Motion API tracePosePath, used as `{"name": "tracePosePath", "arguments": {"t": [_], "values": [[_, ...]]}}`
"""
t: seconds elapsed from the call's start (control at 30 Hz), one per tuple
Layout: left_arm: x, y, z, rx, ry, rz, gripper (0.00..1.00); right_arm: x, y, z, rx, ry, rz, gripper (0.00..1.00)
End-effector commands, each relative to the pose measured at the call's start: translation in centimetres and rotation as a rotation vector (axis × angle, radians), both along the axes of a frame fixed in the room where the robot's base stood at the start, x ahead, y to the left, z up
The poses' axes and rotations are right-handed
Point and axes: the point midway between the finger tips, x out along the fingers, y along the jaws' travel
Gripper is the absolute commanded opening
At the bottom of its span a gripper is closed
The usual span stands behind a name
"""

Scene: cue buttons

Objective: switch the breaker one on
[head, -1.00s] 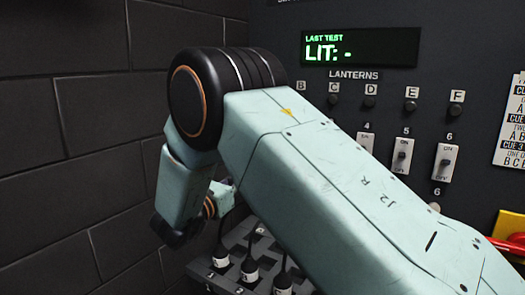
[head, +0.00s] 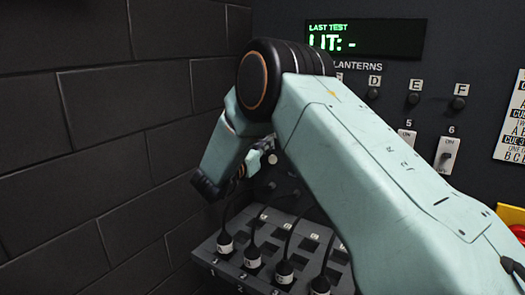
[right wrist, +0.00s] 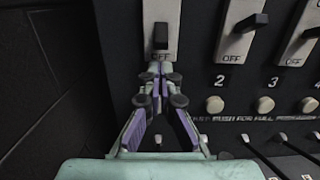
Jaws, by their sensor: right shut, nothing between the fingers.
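Breaker one is the leftmost switch (right wrist: 170,12) in the right wrist view, a pale plate with a black lever (right wrist: 160,36). Its lever sits just above the OFF lettering; the plate's top is cut off by the frame. My right gripper (right wrist: 160,72) is shut and empty, its tips just below the lever, in front of the plate's lower end. I cannot tell whether they touch. In the head view my right gripper is mostly behind my own arm, close to the panel, and breaker one is hidden. My left gripper is not in view.
Breaker two (right wrist: 240,28) and breaker three (right wrist: 299,40) stand to the right, with round buttons (right wrist: 215,104) below. A sloped rack (head: 229,246) with several plugged cables juts out under the panel. A dark block wall (head: 110,150) is close on the left.

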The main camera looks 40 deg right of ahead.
Motion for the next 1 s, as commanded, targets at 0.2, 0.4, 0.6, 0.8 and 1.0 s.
{"name": "tracePosePath", "arguments": {"t": [0.2,0.4,0.6,0.8,1.0], "values": [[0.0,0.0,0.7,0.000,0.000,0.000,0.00,-0.2,0.6,1.3,0.001,0.002,-0.001,0.00],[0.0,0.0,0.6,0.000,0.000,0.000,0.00,-0.3,0.7,1.3,0.001,0.003,-0.001,0.00],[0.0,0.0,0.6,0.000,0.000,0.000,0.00,-0.2,0.7,1.4,0.003,0.003,-0.001,0.00],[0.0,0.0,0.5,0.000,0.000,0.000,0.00,-0.3,0.8,1.6,0.040,0.010,-0.001,0.00],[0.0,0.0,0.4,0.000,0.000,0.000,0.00,-0.3,0.9,1.8,0.079,0.023,-0.001,0.00]]}}
